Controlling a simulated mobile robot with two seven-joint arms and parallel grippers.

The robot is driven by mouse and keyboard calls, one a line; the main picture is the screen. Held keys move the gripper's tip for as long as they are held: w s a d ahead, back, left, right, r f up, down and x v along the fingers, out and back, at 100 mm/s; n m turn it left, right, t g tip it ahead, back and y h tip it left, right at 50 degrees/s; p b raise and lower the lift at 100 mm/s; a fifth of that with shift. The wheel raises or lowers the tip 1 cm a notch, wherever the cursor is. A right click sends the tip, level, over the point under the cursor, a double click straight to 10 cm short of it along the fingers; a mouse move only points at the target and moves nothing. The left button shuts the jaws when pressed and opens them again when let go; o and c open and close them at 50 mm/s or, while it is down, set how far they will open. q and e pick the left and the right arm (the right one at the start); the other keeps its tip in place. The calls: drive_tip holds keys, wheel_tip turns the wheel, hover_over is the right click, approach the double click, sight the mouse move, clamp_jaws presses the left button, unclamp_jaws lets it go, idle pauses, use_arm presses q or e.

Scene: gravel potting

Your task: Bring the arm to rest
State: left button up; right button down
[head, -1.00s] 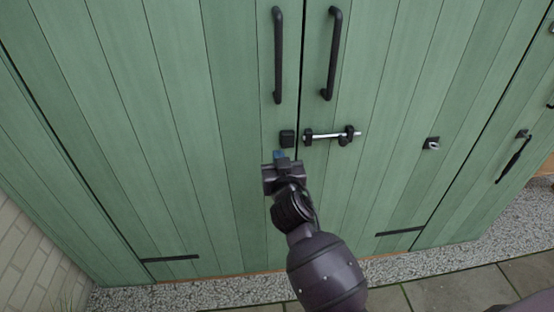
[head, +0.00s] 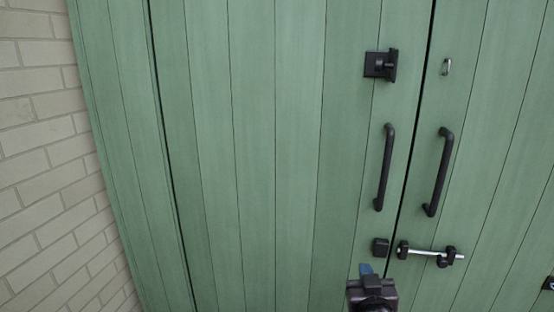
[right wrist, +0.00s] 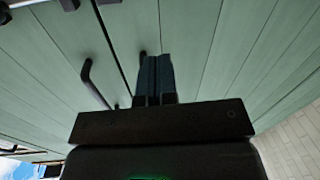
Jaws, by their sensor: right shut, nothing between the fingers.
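My right gripper (head: 366,270) shows at the bottom of the head view, in front of the green double doors (head: 270,150). Its blue-tipped fingers are together and empty, just below a small black block (head: 380,247) on the left door. In the right wrist view the shut fingers (right wrist: 155,78) point toward the green boards. A bolt with a bright metal rod (head: 430,253) lies across the right door, apart from the black block. My left gripper is not in view.
Two black bar handles (head: 384,168) (head: 438,172) flank the door gap. A black latch (head: 380,65) sits above the left one, and a small metal loop (head: 447,67) sits on the right door. A pale brick wall (head: 45,150) stands at the left.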

drive_tip(key=s+d+f+g+p, duration=0.1)
drive_tip(key=s+d+f+g, duration=0.1)
drive_tip(key=s+f, duration=0.4)
drive_tip(key=s+d+f+n+g+y+p, duration=0.1)
drive_tip(key=s+f, duration=0.5)
drive_tip(key=s, duration=1)
drive_tip(key=s+d+f+g+y+p, duration=0.1)
drive_tip(key=s+d+f+g, duration=0.2)
drive_tip(key=s, duration=0.8)
wheel_tip(320, 180, down, 3)
drive_tip(key=shift+d+r+g+p, duration=0.1)
drive_tip(key=shift+d+g+p, duration=0.15)
drive_tip(key=shift+g+p, duration=0.1)
